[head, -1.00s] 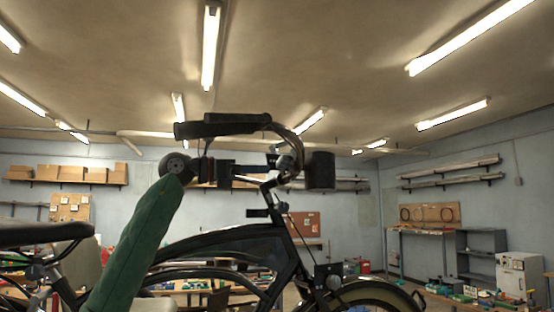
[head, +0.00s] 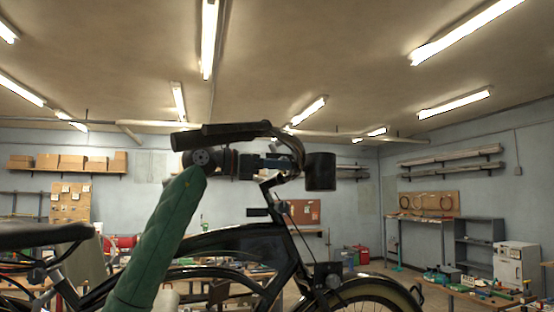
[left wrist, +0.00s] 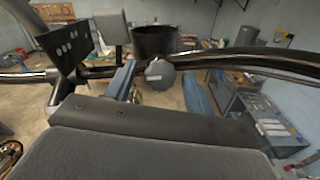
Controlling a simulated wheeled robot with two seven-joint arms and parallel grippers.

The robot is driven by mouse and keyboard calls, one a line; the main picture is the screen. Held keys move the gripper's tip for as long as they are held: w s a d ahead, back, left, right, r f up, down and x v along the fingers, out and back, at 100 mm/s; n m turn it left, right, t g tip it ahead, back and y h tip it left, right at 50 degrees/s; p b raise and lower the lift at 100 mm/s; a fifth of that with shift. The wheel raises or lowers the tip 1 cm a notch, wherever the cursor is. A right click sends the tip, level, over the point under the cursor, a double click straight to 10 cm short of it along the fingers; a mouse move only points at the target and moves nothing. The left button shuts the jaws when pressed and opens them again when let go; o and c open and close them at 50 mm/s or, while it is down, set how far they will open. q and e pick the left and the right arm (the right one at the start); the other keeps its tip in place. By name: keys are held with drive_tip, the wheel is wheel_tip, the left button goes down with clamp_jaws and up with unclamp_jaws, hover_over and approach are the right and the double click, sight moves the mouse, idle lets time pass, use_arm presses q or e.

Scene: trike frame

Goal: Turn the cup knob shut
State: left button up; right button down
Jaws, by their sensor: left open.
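The black cup (head: 320,171) sits on the trike's handlebar in the head view and near the top of the left wrist view (left wrist: 153,42). The round grey cup knob (left wrist: 159,74) shows just below the cup in the left wrist view; I cannot make it out in the head view. My left gripper (head: 278,164) reaches right along the handlebar toward the cup. In the left wrist view its blue fingers (left wrist: 161,90) are open, one on each side of the knob. Whether they touch it, I cannot tell. My right gripper is not in view.
The handlebar (left wrist: 265,62) crosses the left wrist view, with a dark perforated plate (left wrist: 68,50) at left. A black grip (head: 230,132) lies just above my left wrist in the head view. The trike frame (head: 240,240) is below. Workbenches and shelves stand far behind.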

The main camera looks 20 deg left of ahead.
use_arm(q)
drive_tip(key=shift+w+d, duration=0.1)
drive_tip(key=shift+d, duration=0.1)
drive_tip(key=c, duration=1)
drive_tip(key=shift+o, duration=0.2)
